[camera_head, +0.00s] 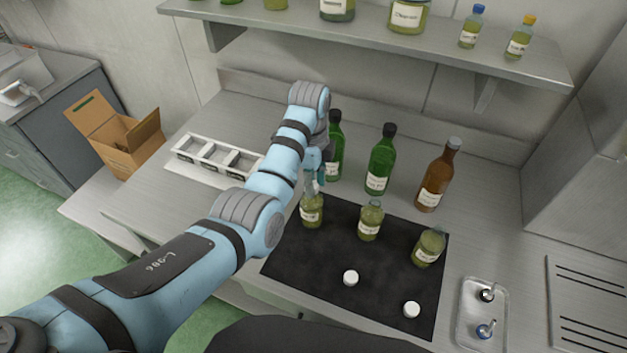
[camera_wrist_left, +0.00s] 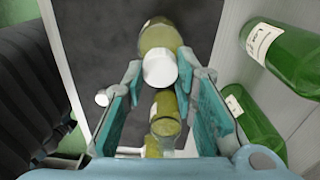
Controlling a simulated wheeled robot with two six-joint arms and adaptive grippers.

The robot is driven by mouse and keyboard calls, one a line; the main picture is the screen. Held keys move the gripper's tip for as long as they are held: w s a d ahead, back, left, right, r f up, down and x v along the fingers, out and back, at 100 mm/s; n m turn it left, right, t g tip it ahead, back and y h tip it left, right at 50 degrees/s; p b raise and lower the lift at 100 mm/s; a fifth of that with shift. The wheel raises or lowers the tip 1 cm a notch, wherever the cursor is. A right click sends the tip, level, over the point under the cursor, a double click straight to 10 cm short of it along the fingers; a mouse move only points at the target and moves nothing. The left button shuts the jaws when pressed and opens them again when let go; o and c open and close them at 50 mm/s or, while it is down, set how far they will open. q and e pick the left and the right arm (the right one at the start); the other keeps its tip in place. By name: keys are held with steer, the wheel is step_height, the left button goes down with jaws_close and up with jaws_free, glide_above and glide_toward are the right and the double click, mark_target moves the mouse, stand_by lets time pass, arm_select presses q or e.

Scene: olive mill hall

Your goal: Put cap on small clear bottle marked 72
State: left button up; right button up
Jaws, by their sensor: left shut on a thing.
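My left gripper (camera_head: 314,187) points down over the leftmost of three small clear bottles with yellow-green liquid. It is shut on a white cap (camera_wrist_left: 160,69), held between its teal fingertips. That leftmost bottle (camera_head: 312,213) stands upright on the black mat (camera_head: 300,262); in the left wrist view the bottle (camera_wrist_left: 160,36) is right behind the cap. I cannot tell whether they touch. The middle bottle (camera_head: 370,222) and right bottle (camera_head: 428,248) stand uncapped on the mat. Two white caps, one nearer (camera_head: 411,310) and one farther (camera_head: 350,278), lie on it. Label numbers are unreadable. My right gripper is out of view.
Two green bottles (camera_head: 381,163) and a brown bottle (camera_head: 437,178) stand behind the mat. A white divided tray (camera_head: 190,166) is left, a small metal tray (camera_head: 470,335) right. A shelf (camera_head: 440,58) with jars and bottles hangs above.

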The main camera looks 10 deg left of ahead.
arm_select(q)
steer(key=o, duration=0.8)
steer(key=shift+c, duration=1.1)
